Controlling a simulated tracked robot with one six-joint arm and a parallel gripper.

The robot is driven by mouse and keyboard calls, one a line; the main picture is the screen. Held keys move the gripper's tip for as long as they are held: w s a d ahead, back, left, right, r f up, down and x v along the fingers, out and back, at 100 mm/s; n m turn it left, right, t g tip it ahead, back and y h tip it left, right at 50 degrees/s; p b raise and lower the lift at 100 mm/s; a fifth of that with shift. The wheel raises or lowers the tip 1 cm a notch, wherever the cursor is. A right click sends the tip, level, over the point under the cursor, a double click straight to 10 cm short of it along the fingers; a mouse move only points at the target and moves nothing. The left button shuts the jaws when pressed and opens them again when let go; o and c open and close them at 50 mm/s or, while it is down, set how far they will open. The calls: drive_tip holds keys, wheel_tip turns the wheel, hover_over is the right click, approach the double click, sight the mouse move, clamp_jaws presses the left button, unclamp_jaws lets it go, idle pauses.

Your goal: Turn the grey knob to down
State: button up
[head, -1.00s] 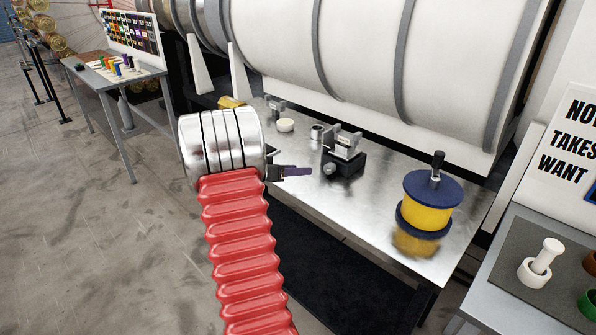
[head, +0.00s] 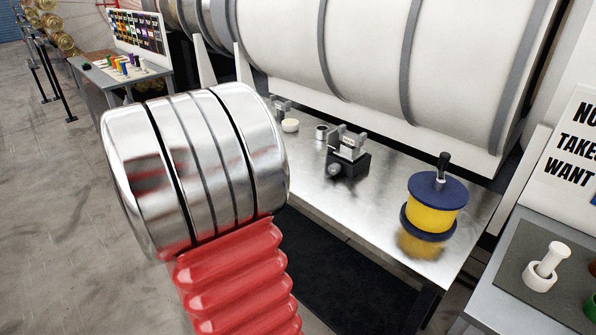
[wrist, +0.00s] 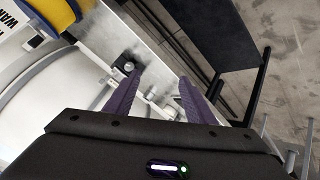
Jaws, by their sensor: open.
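The grey knob (head: 334,170) is on the front of a small black device (head: 350,165) that stands on the metal bench (head: 385,188). In the wrist view the black device (wrist: 122,62) lies ahead of and left of my left finger, with the knob (wrist: 129,67) small on it. Which way the knob points is too small to tell. My gripper (wrist: 160,78) has two purple fingers, apart and with nothing between them. It does not touch the device. In the head view my silver arm segments hide the gripper.
A yellow spool with blue ends (head: 433,210) stands on the bench to the right, a black handle on top. A white round piece (head: 290,125) lies at the back left. A large white drum (head: 370,60) is behind the bench. A side table (head: 535,265) stands at lower right.

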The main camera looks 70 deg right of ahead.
drive_tip(key=s+a+r+n+t+y, duration=0.1)
drive_tip(key=a+n+t+y, duration=0.3)
drive_tip(key=a, duration=1.8)
drive_tip(key=s+a+r+n+t+y, duration=0.1)
drive_tip(key=a+n+t+y, duration=0.4)
drive_tip(key=a, duration=1.6)
drive_tip(key=s+n, duration=0.1)
drive_tip(key=n, duration=0.4)
drive_tip(key=shift+s+a+r+n, duration=0.35)
drive_tip(key=shift+s+r+n, duration=0.05)
drive_tip(key=shift+c, duration=0.5)
